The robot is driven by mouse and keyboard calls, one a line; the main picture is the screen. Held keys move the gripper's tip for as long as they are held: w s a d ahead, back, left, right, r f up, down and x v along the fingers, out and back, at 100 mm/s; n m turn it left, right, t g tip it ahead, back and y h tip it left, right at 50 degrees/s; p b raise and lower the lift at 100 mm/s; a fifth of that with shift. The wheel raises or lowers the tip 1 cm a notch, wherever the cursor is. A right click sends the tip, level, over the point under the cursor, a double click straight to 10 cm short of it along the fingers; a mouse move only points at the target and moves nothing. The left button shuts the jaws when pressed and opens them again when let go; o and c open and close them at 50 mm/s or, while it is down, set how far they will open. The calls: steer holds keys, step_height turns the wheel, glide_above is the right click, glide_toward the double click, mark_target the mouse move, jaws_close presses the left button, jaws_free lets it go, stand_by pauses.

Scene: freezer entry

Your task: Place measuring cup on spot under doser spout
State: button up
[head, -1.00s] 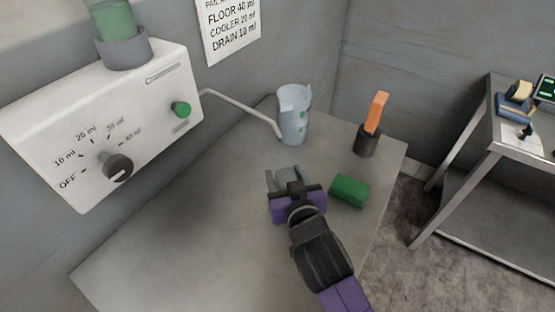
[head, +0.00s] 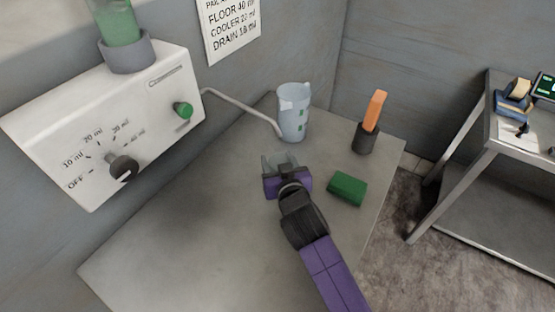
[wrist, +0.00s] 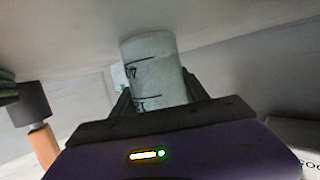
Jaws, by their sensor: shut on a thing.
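The measuring cup (wrist: 152,70) is a small clear cylinder with black graduation marks, between my gripper's fingers in the wrist view. My gripper (head: 281,160) is shut on it, low over the grey table. In the head view the cup (head: 280,163) is faint, partly hidden by the purple gripper body. The doser (head: 110,125) is a white wall box at the left with a black dial and a green button. Its thin spout pipe (head: 240,109) bends down to an end just beyond my gripper. I cannot make out a marked spot under the spout.
A translucent jug (head: 293,112) stands close behind the spout end. The left and front of the table (head: 190,225) are clear.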

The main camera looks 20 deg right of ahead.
steer(key=shift+f, duration=0.2)
steer(key=o, duration=1.3)
steer(key=shift+r, duration=0.1)
steer(key=shift+o, duration=0.2)
steer(key=shift+r, duration=0.1)
steer(key=b+v, duration=0.2)
steer(key=v, duration=0.9)
steer(key=shift+s, duration=0.2)
steer(key=shift+s+a+r, duration=0.1)
steer(key=shift+s+r, duration=0.1)
steer(key=shift+s, duration=0.1)
